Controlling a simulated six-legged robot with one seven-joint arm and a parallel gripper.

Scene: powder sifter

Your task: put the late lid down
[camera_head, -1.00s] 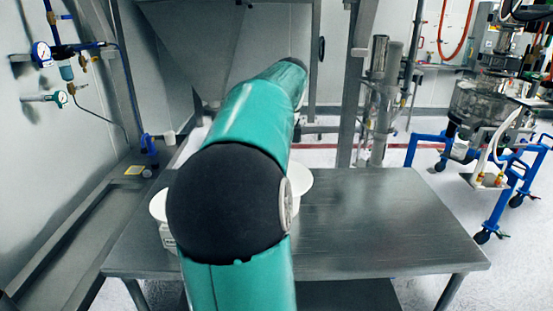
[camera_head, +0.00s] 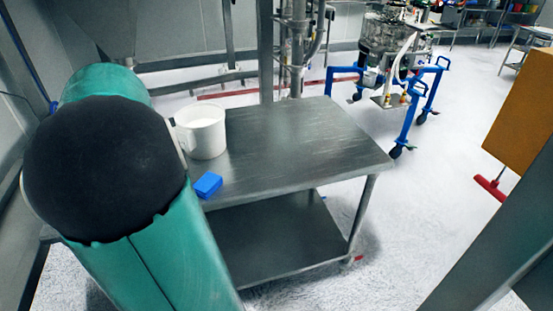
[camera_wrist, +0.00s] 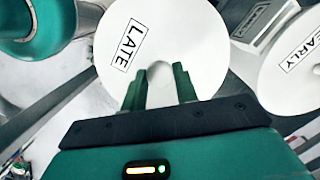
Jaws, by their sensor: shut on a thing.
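The late lid (camera_wrist: 160,35) is a white disc with a "LATE" label, in the wrist view. My gripper (camera_wrist: 159,75) is shut on it, with its two dark green fingers at the lid's near part. The exact grip point is hard to make out. Another white disc, the early lid (camera_wrist: 292,75), labelled "EARLY", lies to the right. In the head view my arm hides the gripper and both lids. A white bucket (camera_head: 204,136) stands upright on the steel table (camera_head: 300,150), just right of my arm.
A blue block (camera_head: 207,185) lies at the table's near edge. The table's right half is clear. A blue-framed wheeled stand (camera_head: 408,115) is beyond the table, and an orange-brown box (camera_head: 522,110) is at the right. A labelled pale container (camera_wrist: 262,25) shows beside the early lid.

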